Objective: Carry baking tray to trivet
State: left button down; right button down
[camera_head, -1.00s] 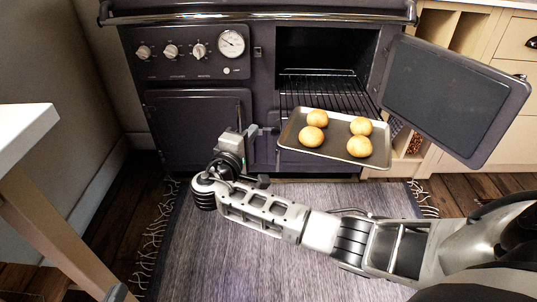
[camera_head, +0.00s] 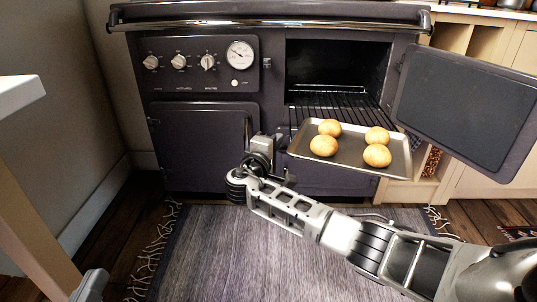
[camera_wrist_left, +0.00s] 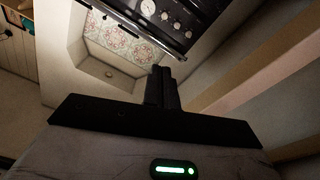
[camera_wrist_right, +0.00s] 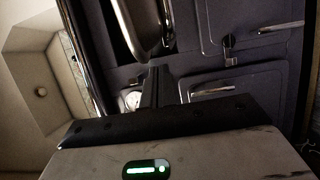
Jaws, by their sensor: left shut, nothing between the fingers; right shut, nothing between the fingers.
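The grey baking tray (camera_head: 350,152) holds several golden buns (camera_head: 377,155). It lies at the front of the oven rack (camera_head: 340,112) and juts out of the open oven. My right gripper (camera_head: 280,141) is shut and empty, close beside the tray's left end; the head view does not show clearly whether they touch. In the right wrist view, the tray's rim (camera_wrist_right: 140,30) appears just past the shut fingers (camera_wrist_right: 160,85). My left gripper (camera_wrist_left: 162,88) is shut and empty, well away from the tray; a grey part of that arm shows at the head view's lower left. I see no trivet.
The open oven door (camera_head: 462,110) stands to the tray's right. A chrome rail (camera_head: 270,23) runs along the stove top. A pale table (camera_head: 18,95) is at the left. A grey rug (camera_head: 250,250) covers the floor in front of the stove.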

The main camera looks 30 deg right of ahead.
aim_at(288, 150)
pick_arm(q)
jog(key=shift+r, duration=0.15)
pick_arm(e)
jog(key=s, duration=0.3)
jog(key=shift+s+a, duration=0.2)
pick_arm(q)
jog(key=shift+r, duration=0.15)
